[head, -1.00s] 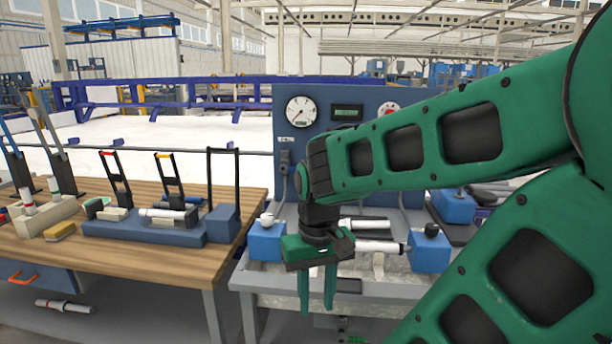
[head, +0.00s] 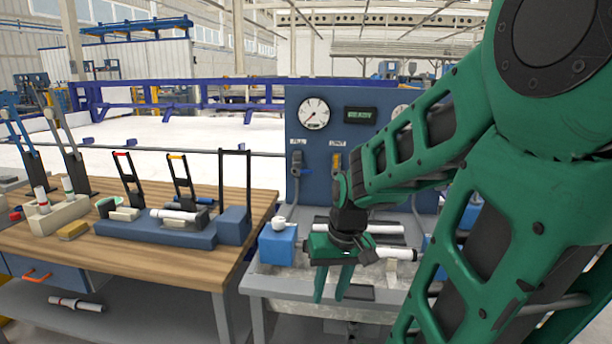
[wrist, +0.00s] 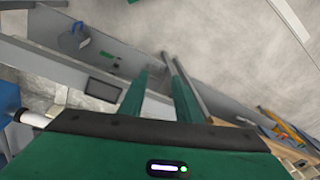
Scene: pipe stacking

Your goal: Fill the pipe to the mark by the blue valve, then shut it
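A blue test panel (head: 300,97) carries a round white gauge (head: 314,113) and a small display (head: 360,115) with green text. I cannot read the needle or any mark. A bluish valve lever (head: 297,161) is under the left label, and a yellow lever (head: 337,161) under the right one. White pipes (head: 396,253) lie across the bench below the panel, partly hidden by my arm. My gripper (head: 332,287) is in front of this bench, pointing down, open and empty. Its two fingers (wrist: 158,98) are apart in the wrist view.
A blue clamp block (head: 278,248) stands on the bench's left side. The wooden table (head: 120,262) at left holds a blue fixture (head: 150,232), a pipe tray (head: 50,220) and upright levers.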

